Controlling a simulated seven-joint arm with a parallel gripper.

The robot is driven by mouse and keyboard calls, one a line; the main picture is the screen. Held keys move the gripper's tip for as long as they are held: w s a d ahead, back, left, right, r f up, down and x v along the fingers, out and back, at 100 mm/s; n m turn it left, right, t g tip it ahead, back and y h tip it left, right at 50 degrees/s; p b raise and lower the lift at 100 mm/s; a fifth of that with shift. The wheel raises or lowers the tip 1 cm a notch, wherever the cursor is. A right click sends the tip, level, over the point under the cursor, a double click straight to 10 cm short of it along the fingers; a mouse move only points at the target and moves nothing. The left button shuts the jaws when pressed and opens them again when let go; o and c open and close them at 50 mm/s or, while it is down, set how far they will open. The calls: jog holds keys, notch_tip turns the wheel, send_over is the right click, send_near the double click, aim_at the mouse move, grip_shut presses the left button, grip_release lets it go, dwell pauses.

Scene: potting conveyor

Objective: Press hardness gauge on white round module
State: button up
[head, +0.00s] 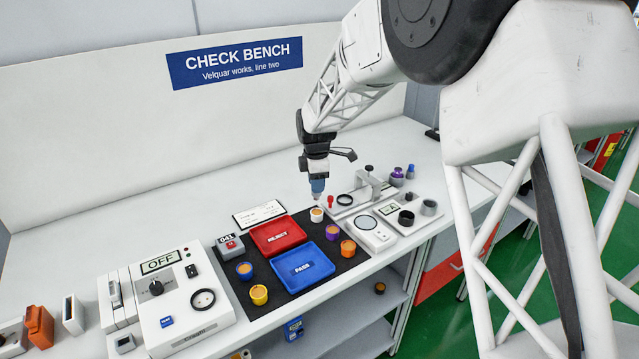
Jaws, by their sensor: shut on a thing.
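My gripper (316,170) points down over the back right of the dark mat and is shut on the hardness gauge (317,186), a small blue-grey body with a narrow pale lower end. The white round module (316,214), with an orange-tan top, stands upright on the mat right below the gauge. From this view I cannot tell whether the gauge tip touches the module or is slightly above it. The fingers are small and partly hidden by the gripper body.
Purple (332,231), orange (347,248), yellow (259,294) and dark blue (244,270) modules stand around the red REJECT tray (296,227) and blue PASS tray (329,271). A metal clamp fixture (372,188) stands close right of my gripper.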

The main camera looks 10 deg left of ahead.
aim_at(317, 199)
jog(key=shift+f, duration=0.15)
jog(key=shift+f, duration=2)
jog(key=shift+f, duration=0.8)
dwell(2.0)
jog(key=shift+r, duration=0.1)
jog(key=shift+r, duration=2.95)
